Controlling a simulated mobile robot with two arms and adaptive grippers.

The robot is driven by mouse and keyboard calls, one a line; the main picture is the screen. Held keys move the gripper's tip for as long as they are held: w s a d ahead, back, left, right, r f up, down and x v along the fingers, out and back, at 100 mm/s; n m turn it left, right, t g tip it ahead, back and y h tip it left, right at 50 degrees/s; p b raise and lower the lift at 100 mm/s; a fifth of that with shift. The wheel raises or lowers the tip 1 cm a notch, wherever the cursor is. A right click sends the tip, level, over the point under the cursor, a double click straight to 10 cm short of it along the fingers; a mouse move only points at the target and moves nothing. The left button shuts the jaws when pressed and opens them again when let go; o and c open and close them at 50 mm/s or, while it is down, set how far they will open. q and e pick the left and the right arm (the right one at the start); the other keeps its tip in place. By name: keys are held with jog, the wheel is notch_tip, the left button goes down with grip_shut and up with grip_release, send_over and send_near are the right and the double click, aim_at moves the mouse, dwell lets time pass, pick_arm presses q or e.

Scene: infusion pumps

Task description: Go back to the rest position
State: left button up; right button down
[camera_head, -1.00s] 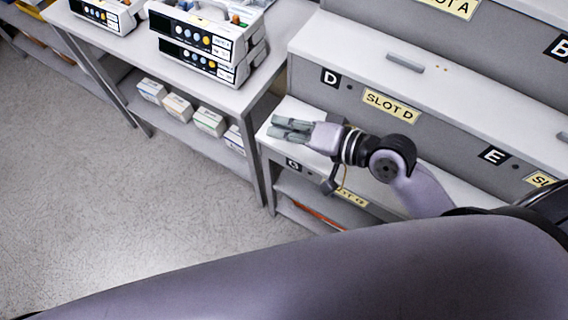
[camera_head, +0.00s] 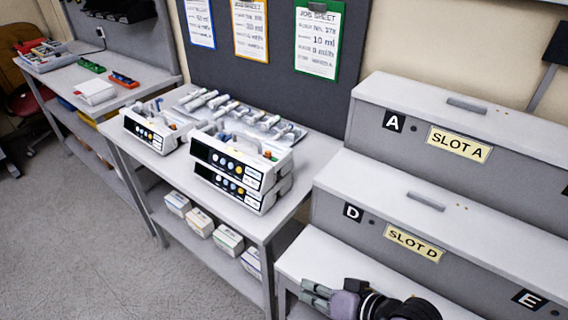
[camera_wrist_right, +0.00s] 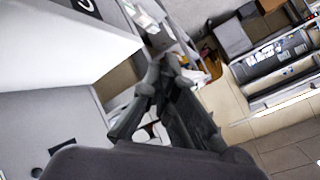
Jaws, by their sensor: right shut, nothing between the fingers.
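My right gripper (camera_head: 308,292) is at the bottom of the head view, in front of the drawer unit marked SLOT D (camera_head: 414,243). It hovers by the lowest white ledge (camera_head: 318,258); whether it touches the ledge cannot be told. Its fingers are together and empty. In the right wrist view the gripper (camera_wrist_right: 165,62) shows its dark fingers meeting at the tips, with nothing held. My left gripper is not in the head view.
Stacked infusion pumps (camera_head: 238,170) and another pump (camera_head: 150,132) stand on a grey table (camera_head: 234,203) with syringes behind them. White boxes (camera_head: 200,222) sit on its lower shelf. A SLOT A unit (camera_head: 458,145) rises at right. Floor at lower left is clear.

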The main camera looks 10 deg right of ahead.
jog(key=shift+s+f, duration=0.1)
jog(key=s+d+f+n+g+h, duration=0.3)
jog(key=s+d+f+g+h, duration=0.2)
jog(key=s+d+f+h, duration=0.4)
jog(key=s+f+g+y, duration=0.1)
jog(key=s+f+y, duration=0.15)
jog(key=f, duration=2.15)
jog(key=s+d+f, duration=0.2)
jog(key=s+f, duration=0.6)
jog(key=s, duration=0.1)
jog(key=s+d+f+g, duration=0.1)
jog(key=s+f, duration=0.7)
jog(key=shift+s+d+f+n+h, duration=0.3)
jog(key=shift+s+d+f+h, duration=0.05)
jog(key=shift+s, duration=0.05)
